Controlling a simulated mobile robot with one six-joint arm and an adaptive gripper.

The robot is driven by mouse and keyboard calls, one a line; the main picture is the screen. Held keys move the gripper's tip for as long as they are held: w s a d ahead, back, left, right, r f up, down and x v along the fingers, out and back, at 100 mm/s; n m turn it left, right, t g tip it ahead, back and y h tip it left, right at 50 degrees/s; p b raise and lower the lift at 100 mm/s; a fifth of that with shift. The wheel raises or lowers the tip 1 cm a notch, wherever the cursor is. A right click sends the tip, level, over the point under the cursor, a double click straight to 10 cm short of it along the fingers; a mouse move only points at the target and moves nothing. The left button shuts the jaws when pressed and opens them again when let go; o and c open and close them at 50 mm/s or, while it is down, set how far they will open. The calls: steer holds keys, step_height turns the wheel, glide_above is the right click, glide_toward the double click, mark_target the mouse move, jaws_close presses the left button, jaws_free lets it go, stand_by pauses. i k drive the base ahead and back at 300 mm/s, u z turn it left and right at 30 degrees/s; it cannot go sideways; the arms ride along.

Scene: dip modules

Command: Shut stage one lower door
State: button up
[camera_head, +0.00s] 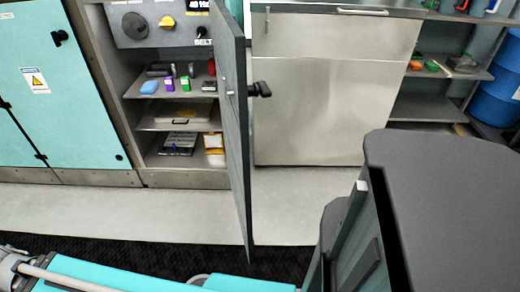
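A tall grey cabinet door (235,130) stands open in the middle of the head view, seen almost edge-on. It swings out toward me from the right side of an open cabinet (180,178). A black handle (260,89) sticks out on the door's right side. The door's lower end reaches out over the floor. I cannot read a stage label on it. My gripper cannot be made out in this view, so its place relative to the door is unclear.
Cabinet shelves hold a blue item (149,87), a purple item (169,84) and other small things. A turquoise cabinet (60,110) stands left, a metal cabinet (325,110) right, and a blue drum (499,85) far right. Pale floor (110,212) is clear. Dark grey bodywork fills the lower right.

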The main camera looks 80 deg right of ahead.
mark_target(229, 41)
steer(key=k, duration=2)
steer(key=z, duration=1.3)
steer(key=i, duration=0.5)
steer(key=u, duration=0.05)
